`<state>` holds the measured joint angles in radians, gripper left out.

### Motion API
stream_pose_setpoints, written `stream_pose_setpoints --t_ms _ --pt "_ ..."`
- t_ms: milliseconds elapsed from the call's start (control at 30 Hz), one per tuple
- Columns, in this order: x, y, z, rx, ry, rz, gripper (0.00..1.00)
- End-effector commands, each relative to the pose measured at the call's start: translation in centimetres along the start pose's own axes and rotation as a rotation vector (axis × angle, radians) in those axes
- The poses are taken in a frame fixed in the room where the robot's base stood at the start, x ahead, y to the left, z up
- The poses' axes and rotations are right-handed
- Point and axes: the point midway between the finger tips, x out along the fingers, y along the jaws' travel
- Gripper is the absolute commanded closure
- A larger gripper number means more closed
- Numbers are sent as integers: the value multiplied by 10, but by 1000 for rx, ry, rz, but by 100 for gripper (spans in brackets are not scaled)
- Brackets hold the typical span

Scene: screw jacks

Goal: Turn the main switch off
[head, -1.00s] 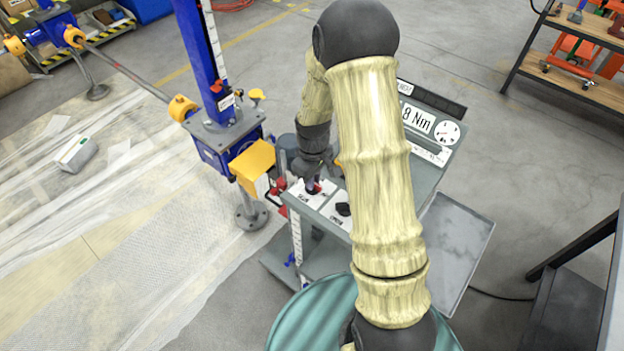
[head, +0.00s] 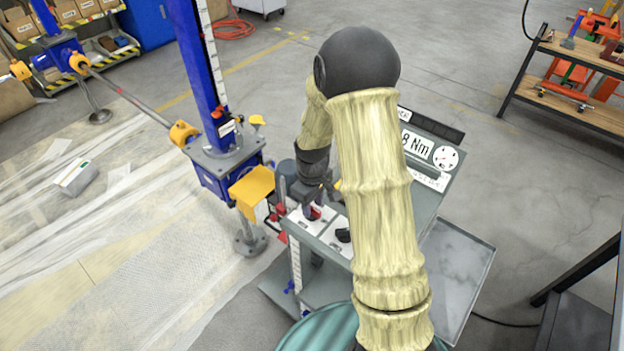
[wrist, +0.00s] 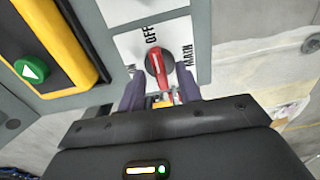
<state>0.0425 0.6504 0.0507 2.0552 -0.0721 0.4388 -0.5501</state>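The main switch is a red rotary knob (wrist: 158,66) on a white plate (wrist: 126,47) lettered OFF and MAIN; another label at lower left is partly hidden by a finger. A white line runs along the knob's handle, which lies nearly upright in the wrist view, its upper end towards OFF. My gripper (wrist: 160,72) has its two dark fingers apart, one on each side of the knob, with visible gaps, so no contact shows. In the head view my gripper (head: 316,203) is over the red knob (head: 314,213), which it partly hides.
A black knob (head: 343,235) sits on the neighbouring plate of the grey cart. A torque display (head: 418,145) and dial (head: 445,157) are behind my arm. The blue jack post (head: 198,60) stands to the left.

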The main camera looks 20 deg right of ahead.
Motion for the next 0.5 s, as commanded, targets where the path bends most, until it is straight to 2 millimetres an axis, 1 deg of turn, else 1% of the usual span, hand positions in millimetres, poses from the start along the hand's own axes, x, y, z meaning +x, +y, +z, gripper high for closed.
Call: stream_pose_setpoints --t_ms 167,500 --pt "-25 1 -1 0 5 4 65" --pt "-92 1 0 1 4 4 65"
